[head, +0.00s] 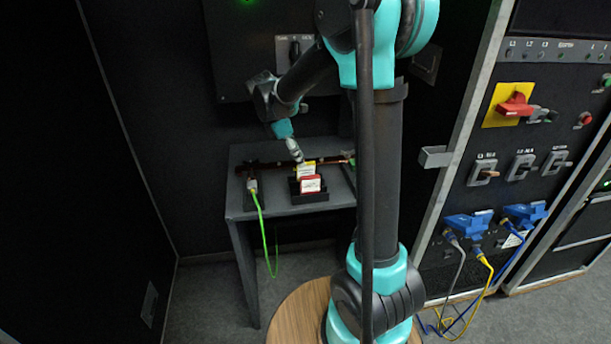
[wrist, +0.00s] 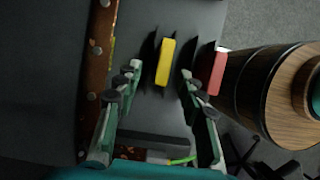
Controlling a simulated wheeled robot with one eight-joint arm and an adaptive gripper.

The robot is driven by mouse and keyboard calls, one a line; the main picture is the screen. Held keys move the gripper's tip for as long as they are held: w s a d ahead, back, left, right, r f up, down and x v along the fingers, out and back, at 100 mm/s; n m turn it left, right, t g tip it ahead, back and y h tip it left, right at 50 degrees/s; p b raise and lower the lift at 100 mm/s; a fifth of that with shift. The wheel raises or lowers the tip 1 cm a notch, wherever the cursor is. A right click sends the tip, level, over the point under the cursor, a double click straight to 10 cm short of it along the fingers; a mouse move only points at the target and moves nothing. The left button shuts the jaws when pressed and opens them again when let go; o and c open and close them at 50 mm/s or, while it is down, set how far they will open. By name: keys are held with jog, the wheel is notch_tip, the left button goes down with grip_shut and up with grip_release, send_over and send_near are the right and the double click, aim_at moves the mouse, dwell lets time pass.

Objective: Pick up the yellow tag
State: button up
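The yellow tag (head: 305,169) stands in a black holder (head: 309,198) on the small grey table, behind a red tag (head: 311,184). In the wrist view the yellow tag (wrist: 164,62) shows edge-on, between and slightly beyond the tips of my gripper (wrist: 160,75). The fingers are apart, with a gap on both sides of the tag, and hold nothing. The red tag (wrist: 217,71) is just right of the right fingertip. In the head view my gripper (head: 297,156) points down close above the yellow tag; contact cannot be told there.
A copper-brown bar (head: 265,165) runs along the back of the table (head: 236,205); it shows left of the fingers in the wrist view (wrist: 98,60). A green cable (head: 262,220) hangs over the front edge at left. A panel with blue plugs (head: 468,224) stands at right.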

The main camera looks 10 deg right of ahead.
aim_at(306, 169)
jog(key=shift+s+x, duration=0.2)
jog(key=shift+x, duration=2.75)
jog(key=shift+d, duration=0.1)
grip_shut()
